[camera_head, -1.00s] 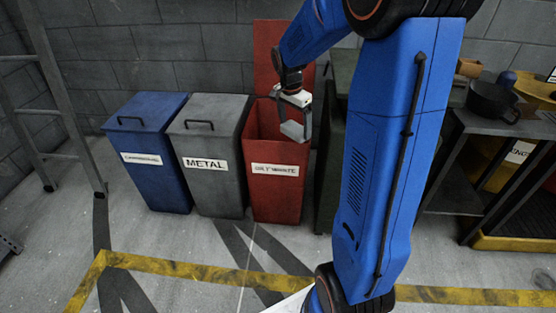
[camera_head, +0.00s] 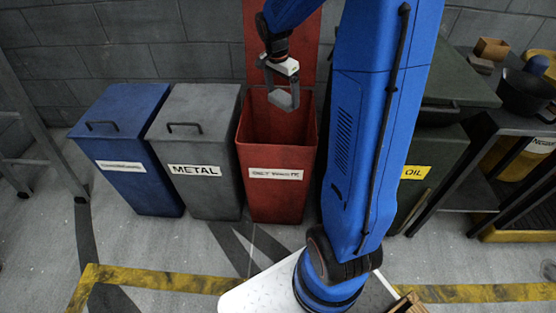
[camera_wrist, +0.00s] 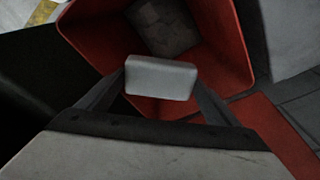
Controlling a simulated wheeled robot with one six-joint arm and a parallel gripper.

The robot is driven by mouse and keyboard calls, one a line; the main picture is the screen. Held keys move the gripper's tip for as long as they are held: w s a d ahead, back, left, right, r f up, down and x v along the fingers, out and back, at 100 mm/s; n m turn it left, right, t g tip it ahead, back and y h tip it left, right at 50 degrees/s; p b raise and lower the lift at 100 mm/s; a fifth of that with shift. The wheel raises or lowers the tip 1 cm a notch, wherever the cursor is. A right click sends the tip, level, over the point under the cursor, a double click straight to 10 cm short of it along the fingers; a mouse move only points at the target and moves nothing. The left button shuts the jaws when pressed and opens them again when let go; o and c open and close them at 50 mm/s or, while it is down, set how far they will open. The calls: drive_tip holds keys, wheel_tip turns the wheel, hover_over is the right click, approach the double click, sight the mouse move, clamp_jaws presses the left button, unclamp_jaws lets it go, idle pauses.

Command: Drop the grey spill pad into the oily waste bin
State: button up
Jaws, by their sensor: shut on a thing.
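My gripper (camera_head: 282,92) is over the mouth of the open red bin (camera_head: 275,195), whose blurred label seems to read oily waste. The gripper is shut on the small grey spill pad (camera_head: 285,101). In the wrist view the pale grey pad (camera_wrist: 160,77) sits between the two dark fingers, with the red bin's walls (camera_wrist: 95,38) around and beyond it. The bin's red lid (camera_head: 284,60) stands raised against the wall behind. A dark grey patch shows deep inside the bin; I cannot tell what it is.
A grey METAL bin (camera_head: 196,192) and a blue bin (camera_head: 134,187) with closed lids stand to the left. A dark OIL container (camera_head: 432,190) is at the right, partly behind my arm. A bench (camera_head: 484,125) with a pan (camera_head: 524,92) stands further right.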

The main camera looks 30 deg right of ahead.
drive_tip(key=shift+f, duration=2.3)
drive_tip(key=o, duration=1)
wheel_tip(320, 180, up, 17)
drive_tip(key=a, duration=0.2)
drive_tip(key=shift+s+a, duration=0.3)
drive_tip(key=shift+r, duration=0.1)
